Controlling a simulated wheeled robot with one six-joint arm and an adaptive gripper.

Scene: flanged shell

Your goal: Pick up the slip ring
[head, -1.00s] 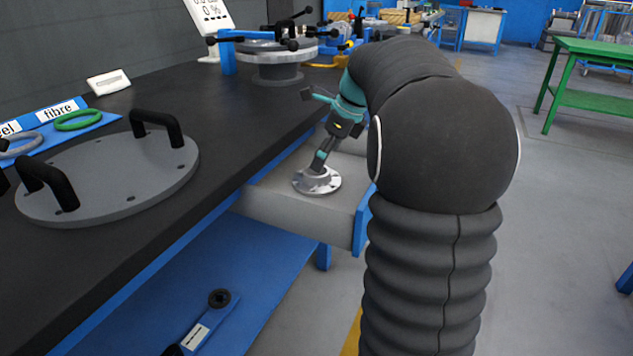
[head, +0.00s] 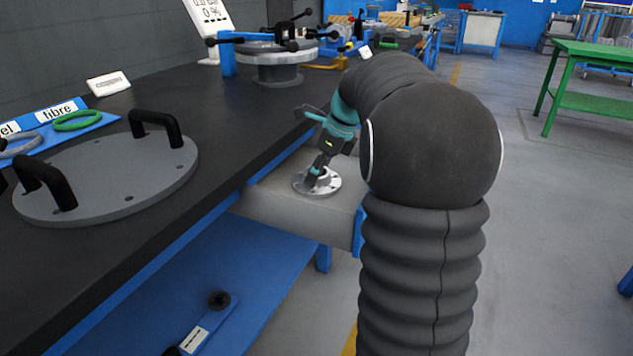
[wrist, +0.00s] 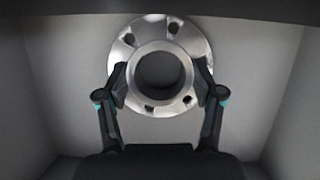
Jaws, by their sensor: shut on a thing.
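The slip ring (head: 328,184) is a silver flanged ring with bolt holes and a raised hub. It sits flat in the open grey drawer (head: 280,212) below the bench top. The wrist view shows the ring (wrist: 127,47) from above, with its round bore in the middle. My gripper (head: 316,176) reaches down into the drawer, and its fingers (wrist: 160,75) are shut on the hub from both sides. The ring appears to rest on the drawer floor; I cannot tell whether there is any gap below it.
The dark bench top (head: 200,220) borders the drawer on the left. On it lie a grey disc with two black handles (head: 100,188), a green ring (head: 78,120) and a clamp fixture (head: 278,55). A blue shelf (head: 235,290) is below. A green table (head: 590,100) stands far right.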

